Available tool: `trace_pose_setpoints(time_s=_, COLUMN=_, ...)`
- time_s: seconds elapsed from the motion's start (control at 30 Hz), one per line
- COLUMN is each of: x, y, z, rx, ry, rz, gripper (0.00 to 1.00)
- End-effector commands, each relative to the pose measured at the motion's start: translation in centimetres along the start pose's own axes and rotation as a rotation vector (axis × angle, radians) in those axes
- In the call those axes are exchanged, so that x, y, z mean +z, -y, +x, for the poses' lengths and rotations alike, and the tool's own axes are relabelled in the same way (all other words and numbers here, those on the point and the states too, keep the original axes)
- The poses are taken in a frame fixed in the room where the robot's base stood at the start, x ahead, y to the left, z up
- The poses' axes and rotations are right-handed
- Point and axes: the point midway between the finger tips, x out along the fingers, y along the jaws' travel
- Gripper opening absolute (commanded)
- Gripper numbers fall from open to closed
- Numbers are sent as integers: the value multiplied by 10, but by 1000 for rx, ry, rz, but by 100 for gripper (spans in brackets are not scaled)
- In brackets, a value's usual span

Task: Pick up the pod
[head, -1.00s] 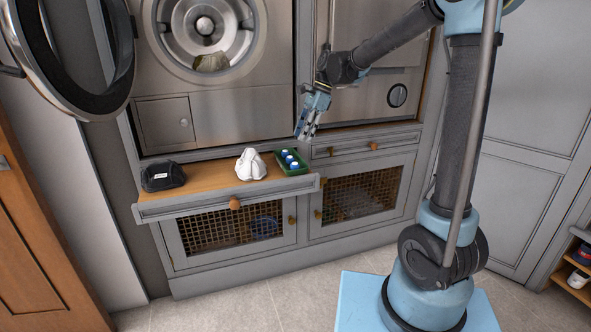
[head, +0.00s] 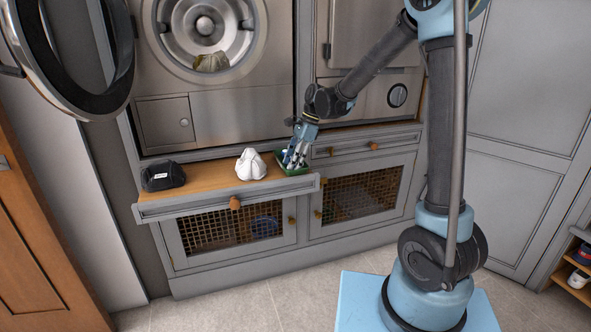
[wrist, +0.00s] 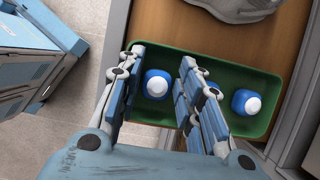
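Blue pods with white tops stand in a green tray (wrist: 165,52) on the pulled-out wooden shelf. My gripper (wrist: 158,64) is open, with one finger on each side of the left pod (wrist: 157,84). A thin gap shows between that pod and the fingers. Another pod (wrist: 246,102) stands to the right, outside the right finger.
A white cap (head: 251,165) stands just left of the tray, and a black cap (head: 163,176) lies farther left on the shelf (head: 213,178). A round steel door (head: 65,70) hangs open at upper left. The floor in front is clear.

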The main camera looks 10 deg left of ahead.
Motion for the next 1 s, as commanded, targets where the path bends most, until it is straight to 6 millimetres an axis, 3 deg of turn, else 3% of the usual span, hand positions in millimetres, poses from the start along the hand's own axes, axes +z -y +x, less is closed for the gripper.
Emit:
trace_pose_setpoints(time_s=0.23, x=0, y=0, z=2, rx=0, ry=0, rz=0, gripper=33)
trace_pose_setpoints(time_s=0.33, x=0, y=0, z=1, rx=0, ry=0, rz=0, gripper=13)
trace_pose_setpoints(time_s=0.73, x=1, y=0, z=-2, rx=0, ry=0, rz=0, gripper=12)
trace_pose_setpoints(time_s=1.0, x=16, y=0, z=-36, rx=0, ry=0, rz=0, gripper=12)
